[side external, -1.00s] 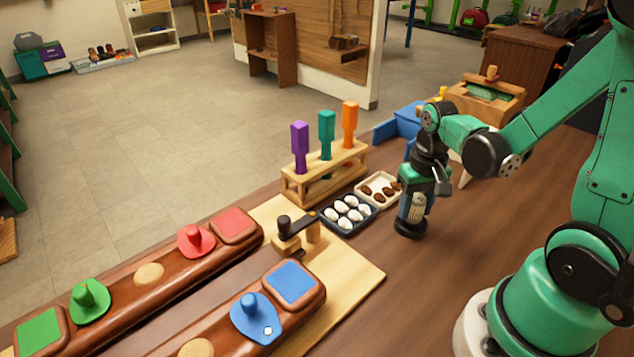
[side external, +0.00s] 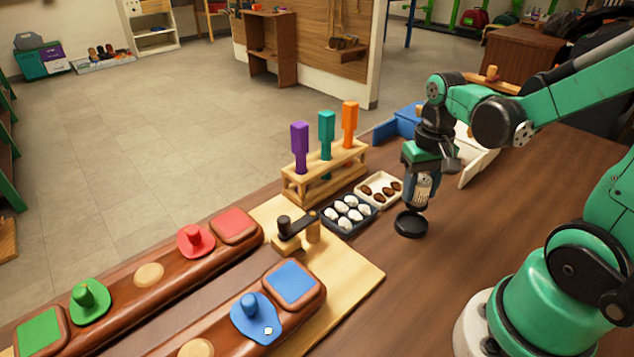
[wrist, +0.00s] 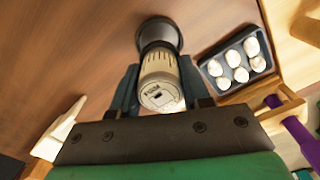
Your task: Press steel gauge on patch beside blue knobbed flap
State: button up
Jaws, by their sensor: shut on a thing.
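My gripper (side external: 422,170) is shut on the steel gauge (side external: 425,190), a pale cylinder with a printed label. The gauge is upright, its lower end just above a black round cup (side external: 410,224). In the wrist view the gauge (wrist: 161,82) sits between the two fingers, with the black cup (wrist: 158,33) beyond it. The blue flap (side external: 254,318) with its knob lies on the front brown leather bolster (side external: 312,310), left of and nearer than the square blue patch (side external: 293,283). The gripper is far to the right of both.
A red knobbed flap (side external: 196,241), red patch (side external: 234,225), green flap (side external: 88,302) and green patch (side external: 40,331) lie on the rear bolster. A wooden rack (side external: 325,172) with upright coloured tools, a tray of white stones (side external: 348,213) and a dark clamp (side external: 292,232) stand between.

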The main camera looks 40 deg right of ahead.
jog(key=w+a+r+n, duration=0.1)
jog(key=w+a+n, duration=0.15)
jog(key=a, duration=0.35)
jog(key=w+a+r+n, duration=0.2)
jog(key=a+n, duration=0.1)
jog(key=a, duration=0.2)
notch_tip(320, 180, up, 3)
jog(key=n, duration=0.6)
send_over(291, 280)
jog(key=shift+w+d+f, duration=0.1)
jog(key=shift+d+f, duration=0.05)
jog(key=shift+a+f, duration=0.1)
jog(key=shift+a, duration=0.1)
jog(key=shift+f, duration=1.25)
jog(key=shift+f, duration=0.75)
